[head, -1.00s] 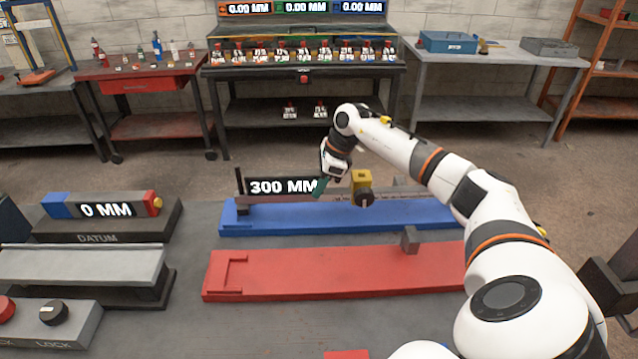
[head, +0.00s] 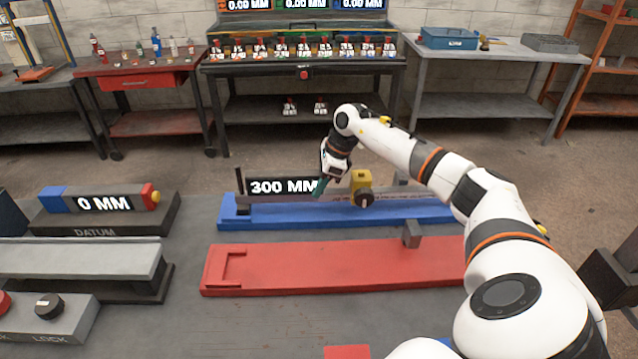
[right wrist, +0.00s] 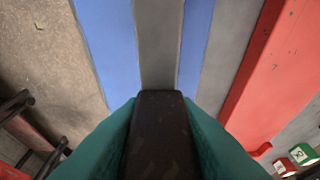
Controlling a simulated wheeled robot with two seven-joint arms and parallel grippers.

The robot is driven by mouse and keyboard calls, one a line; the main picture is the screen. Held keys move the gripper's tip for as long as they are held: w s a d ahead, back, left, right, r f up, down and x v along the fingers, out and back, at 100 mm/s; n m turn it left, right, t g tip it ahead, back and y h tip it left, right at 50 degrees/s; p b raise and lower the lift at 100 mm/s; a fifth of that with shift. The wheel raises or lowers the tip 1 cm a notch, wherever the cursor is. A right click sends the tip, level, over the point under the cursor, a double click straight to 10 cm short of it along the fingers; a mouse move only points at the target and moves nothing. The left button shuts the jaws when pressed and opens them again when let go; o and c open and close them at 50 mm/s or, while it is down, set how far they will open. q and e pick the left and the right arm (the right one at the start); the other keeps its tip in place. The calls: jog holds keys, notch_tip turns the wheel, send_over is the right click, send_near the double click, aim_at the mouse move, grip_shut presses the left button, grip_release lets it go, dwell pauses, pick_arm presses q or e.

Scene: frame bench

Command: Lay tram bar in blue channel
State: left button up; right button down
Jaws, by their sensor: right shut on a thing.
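The tram bar (head: 300,198) is a long grey bar with a black 300 MM display and a yellow block with a dark knob. It lies lengthwise along and over the blue channel (head: 290,218); I cannot tell whether it rests on the channel floor. My right gripper (head: 322,186) is shut on the bar near its middle, left of the yellow block. In the right wrist view, its teal fingers (right wrist: 160,130) clasp a dark block, and the grey bar (right wrist: 160,50) runs ahead over the blue channel (right wrist: 105,40). My left gripper is out of view.
A red channel (head: 320,266) lies in front of the blue one, with a small grey block (head: 411,235) at its far edge. A 0 MM datum block (head: 105,203) and a knob panel (head: 50,315) stand at the left.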

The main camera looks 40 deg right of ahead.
jog(key=shift+f, duration=0.2)
jog(key=c, duration=1)
grip_release()
jog(key=shift+c, duration=0.2)
jog(key=shift+s+f, duration=0.1)
jog(key=shift+f, duration=0.05)
jog(key=shift+d+r+b, duration=0.1)
jog(key=shift+r+b, duration=0.2)
jog(key=b+v, duration=0.2)
jog(key=v, duration=0.9)
jog(key=shift+r, duration=0.35)
